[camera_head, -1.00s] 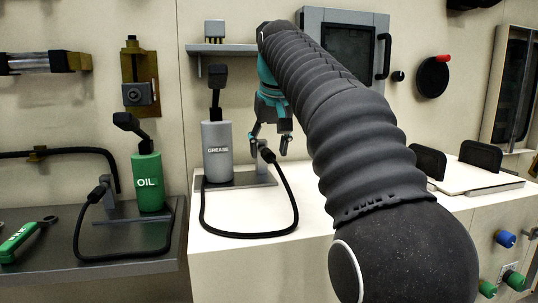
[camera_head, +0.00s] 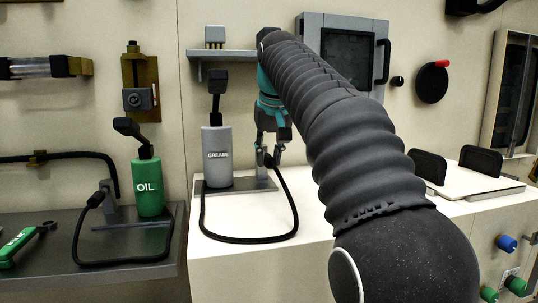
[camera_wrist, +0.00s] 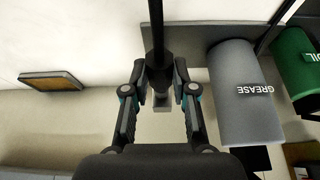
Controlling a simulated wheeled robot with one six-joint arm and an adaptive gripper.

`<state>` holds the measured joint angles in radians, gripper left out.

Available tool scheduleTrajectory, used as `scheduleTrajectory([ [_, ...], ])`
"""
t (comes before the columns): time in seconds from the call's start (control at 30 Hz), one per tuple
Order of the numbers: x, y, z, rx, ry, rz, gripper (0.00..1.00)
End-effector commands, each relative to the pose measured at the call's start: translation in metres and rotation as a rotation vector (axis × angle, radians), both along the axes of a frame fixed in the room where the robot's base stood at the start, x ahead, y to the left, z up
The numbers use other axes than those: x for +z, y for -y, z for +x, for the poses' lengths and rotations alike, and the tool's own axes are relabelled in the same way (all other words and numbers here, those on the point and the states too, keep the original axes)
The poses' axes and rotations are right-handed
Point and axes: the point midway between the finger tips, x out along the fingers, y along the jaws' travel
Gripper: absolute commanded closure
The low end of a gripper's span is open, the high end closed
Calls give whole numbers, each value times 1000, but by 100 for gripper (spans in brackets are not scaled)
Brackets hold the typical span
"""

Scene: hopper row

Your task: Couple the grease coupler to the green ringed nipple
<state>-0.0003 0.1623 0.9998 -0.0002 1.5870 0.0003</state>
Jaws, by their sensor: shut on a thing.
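The grease coupler (camera_head: 271,161) is a dark end piece on the black hose beside the grey GREASE canister (camera_head: 217,155). My gripper (camera_head: 268,153) is shut on it from above, at its stand. In the wrist view the fingers of my gripper (camera_wrist: 160,80) close around the coupler (camera_wrist: 160,78), and the black hose (camera_wrist: 157,25) runs off upward. Two green fittings show low on the front panel at the right, one (camera_head: 517,285) and another (camera_head: 488,294) near the bottom edge. I cannot tell which has the ring.
The green OIL canister (camera_head: 149,185) with its own hose stands on the left bench. A blue fitting (camera_head: 506,243) is above the green ones. A white board (camera_head: 470,180) with dark upright plates lies on the right counter. A shelf (camera_head: 222,50) juts out above the GREASE canister.

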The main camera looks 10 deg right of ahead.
Motion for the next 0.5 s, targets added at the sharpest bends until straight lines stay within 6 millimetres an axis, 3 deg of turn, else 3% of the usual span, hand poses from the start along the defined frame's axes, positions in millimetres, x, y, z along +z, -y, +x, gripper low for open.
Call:
scheduleTrajectory([
  [0.5, 0, 0, -11, 0, 1, 0, 100],
])
